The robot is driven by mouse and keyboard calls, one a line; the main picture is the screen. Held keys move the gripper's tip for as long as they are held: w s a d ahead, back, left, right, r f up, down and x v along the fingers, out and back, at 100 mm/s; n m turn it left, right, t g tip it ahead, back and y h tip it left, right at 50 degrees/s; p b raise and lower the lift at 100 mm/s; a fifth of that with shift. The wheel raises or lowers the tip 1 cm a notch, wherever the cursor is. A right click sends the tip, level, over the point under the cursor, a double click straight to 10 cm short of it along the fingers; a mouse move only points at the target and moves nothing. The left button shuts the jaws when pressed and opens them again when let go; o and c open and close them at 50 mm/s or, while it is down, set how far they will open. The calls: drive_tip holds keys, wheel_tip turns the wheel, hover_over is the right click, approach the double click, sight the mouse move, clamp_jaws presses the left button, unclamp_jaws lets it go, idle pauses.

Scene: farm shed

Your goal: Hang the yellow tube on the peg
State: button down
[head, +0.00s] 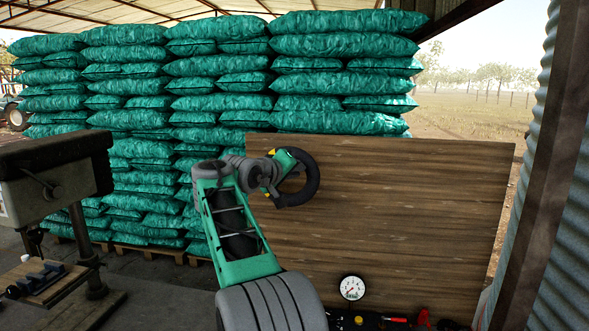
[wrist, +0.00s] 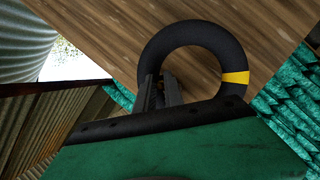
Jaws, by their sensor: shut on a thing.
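A black ring-shaped tube with a yellow band (wrist: 235,77) shows in the wrist view; I take it to be the yellow tube. In the head view the black ring (head: 313,178) is at the end of my arm, in front of the wooden board (head: 420,220). My gripper (wrist: 160,92) is shut on the ring at its lower left in the wrist view. In the head view my gripper (head: 274,190) is at the ring's left side, partly hidden by my wrist. I see no peg in either view. The gap between ring and board cannot be judged.
Stacked teal sacks (head: 195,88) on pallets stand behind and left of the board. A drill-press-like machine (head: 60,180) stands at the left. A gauge (head: 352,288) and tools (head: 395,320) are low in front of the board. A post (head: 540,180) rises at the right.

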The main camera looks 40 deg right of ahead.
drive_tip(key=shift+w+d+r+p, duration=0.1)
drive_tip(key=shift+w+d+p, duration=0.55)
drive_tip(key=shift+d, duration=0.25)
drive_tip(key=shift+w+d+f+p, duration=0.55)
drive_tip(key=shift+w+d+f, duration=0.15)
drive_tip(key=shift+d, duration=0.15)
drive_tip(key=shift+a+f, duration=0.1)
drive_tip(key=shift+f, duration=0.3)
drive_tip(key=c, duration=1.4)
unclamp_jaws()
drive_tip(key=shift+o, duration=0.2)
